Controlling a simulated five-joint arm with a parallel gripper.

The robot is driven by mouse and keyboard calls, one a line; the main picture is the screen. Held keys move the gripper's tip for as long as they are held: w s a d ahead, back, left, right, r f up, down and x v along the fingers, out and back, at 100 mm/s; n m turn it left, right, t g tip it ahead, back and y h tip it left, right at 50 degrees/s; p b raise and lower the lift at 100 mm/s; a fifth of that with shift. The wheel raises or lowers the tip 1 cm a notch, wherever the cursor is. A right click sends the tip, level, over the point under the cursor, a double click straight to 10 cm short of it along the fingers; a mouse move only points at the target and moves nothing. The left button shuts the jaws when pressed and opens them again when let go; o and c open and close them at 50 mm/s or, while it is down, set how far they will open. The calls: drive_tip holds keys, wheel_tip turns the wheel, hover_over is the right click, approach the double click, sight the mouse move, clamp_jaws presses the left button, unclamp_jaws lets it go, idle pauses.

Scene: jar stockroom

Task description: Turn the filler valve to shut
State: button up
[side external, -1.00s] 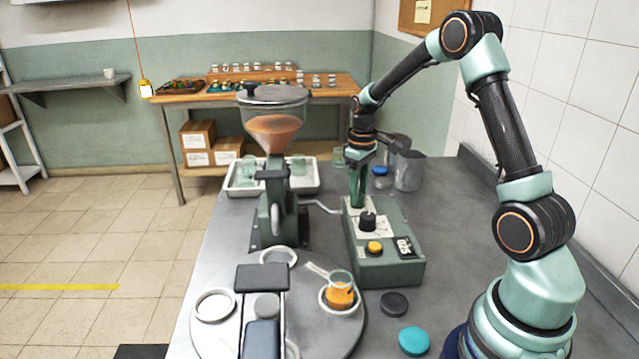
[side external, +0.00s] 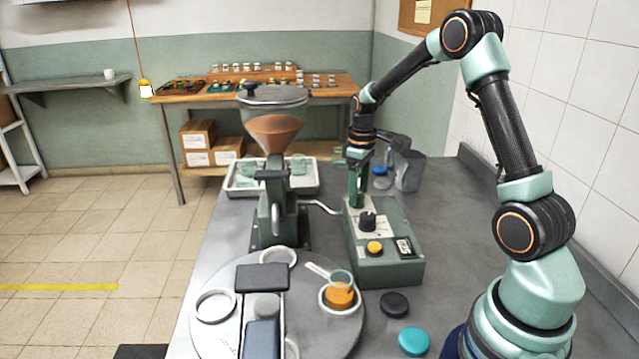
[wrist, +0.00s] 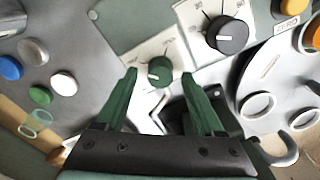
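The control box (side external: 385,262) stands on the bench to the right of the filler (side external: 274,205), whose hopper holds an orange-brown fill. In the wrist view a small dark green knob (wrist: 160,70) sits on a pale plate with dial markings. It carries a pale pointer mark; I cannot read its label. It is hidden behind my fingers in the side view. My gripper (wrist: 159,76) is open, with its green fingers apart on either side of this knob. I see a gap on both sides. A larger black knob (wrist: 230,33) also shows on the box (side external: 367,221).
An orange button (side external: 374,247) and a display (side external: 404,247) sit at the box's near end. A turntable (side external: 215,335) holds a jar with orange contents (side external: 340,295). Dark (side external: 394,304) and teal (side external: 413,341) lids lie nearby. Grey jugs (side external: 410,170) stand behind the box.

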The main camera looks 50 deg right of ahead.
wheel_tip(320, 180, up, 12)
idle(0.7)
drive_tip(key=s+a+r+m+t, duration=0.1)
drive_tip(key=s+a+r+t, duration=0.1)
drive_tip(key=s+a, duration=0.4)
drive_tip(key=s+a+r+m+t, duration=0.1)
drive_tip(key=s+a+t, duration=0.2)
drive_tip(key=a, duration=1)
drive_tip(key=s, duration=0.3)
drive_tip(key=shift+s+a+r+t, duration=0.2)
drive_tip(key=shift+s+r+t, duration=0.1)
drive_tip(key=shift+s+r, duration=0.1)
